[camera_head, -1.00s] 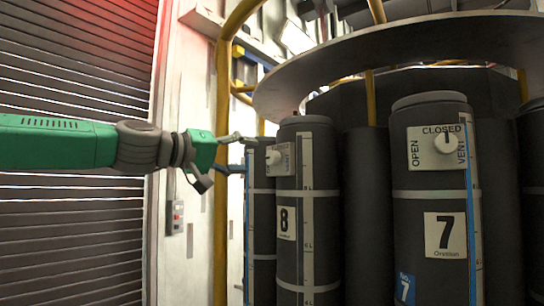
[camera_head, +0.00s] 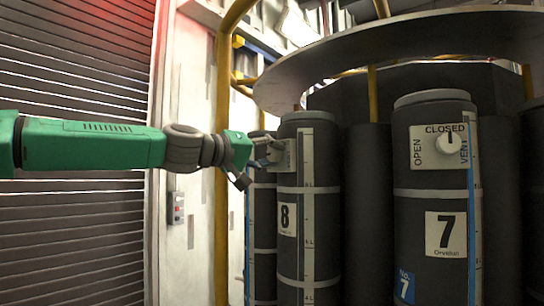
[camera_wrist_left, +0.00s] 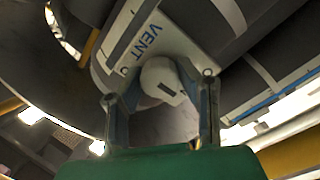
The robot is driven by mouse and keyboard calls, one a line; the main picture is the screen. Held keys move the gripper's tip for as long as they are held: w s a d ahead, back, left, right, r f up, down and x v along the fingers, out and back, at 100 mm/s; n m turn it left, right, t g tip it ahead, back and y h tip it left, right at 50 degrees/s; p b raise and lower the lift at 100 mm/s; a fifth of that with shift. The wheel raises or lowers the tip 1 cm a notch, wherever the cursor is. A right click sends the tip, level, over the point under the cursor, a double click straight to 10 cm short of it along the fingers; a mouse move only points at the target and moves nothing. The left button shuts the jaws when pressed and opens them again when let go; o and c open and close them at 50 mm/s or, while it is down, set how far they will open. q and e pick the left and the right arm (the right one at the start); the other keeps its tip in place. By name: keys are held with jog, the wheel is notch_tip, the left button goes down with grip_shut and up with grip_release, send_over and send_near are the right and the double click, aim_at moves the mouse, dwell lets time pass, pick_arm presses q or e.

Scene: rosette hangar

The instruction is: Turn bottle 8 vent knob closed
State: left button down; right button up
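Bottle 8 (camera_head: 305,215) is a dark grey cylinder with a white "8" label, standing left of bottle 7 in the head view. Its white vent knob (camera_wrist_left: 160,82) sits on a plate marked VENT (camera_wrist_left: 150,45); in the head view the knob is mostly hidden by my gripper. My left gripper (camera_head: 268,148) is at the knob plate, coming from the left. In the left wrist view its two fingers (camera_wrist_left: 160,90) stand either side of the knob, with gaps visible, so it is open around it. My right gripper is not in view.
Bottle 7 (camera_head: 432,270) stands to the right, its knob (camera_head: 449,143) by the CLOSED mark. A round metal plate (camera_head: 400,45) overhangs the bottles. A yellow post (camera_head: 221,220) rises behind my left forearm. A slatted shutter (camera_head: 70,235) is at the left.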

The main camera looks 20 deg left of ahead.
pick_arm(q)
jog(key=shift+f, duration=0.15)
jog(key=m+b, duration=0.2)
jog(key=m, duration=0.1)
jog(key=shift+f+m+b, duration=0.15)
jog(key=shift+m+b, duration=0.25)
jog(key=m+b, duration=0.1)
jog(key=m, duration=0.3)
jog(key=shift+b, duration=0.4)
jog(key=m, duration=0.5)
jog(key=shift+d, duration=0.1)
jog(key=m, duration=0.4)
jog(key=shift+m, duration=0.4)
jog(key=c, duration=1.2)
grip_release()
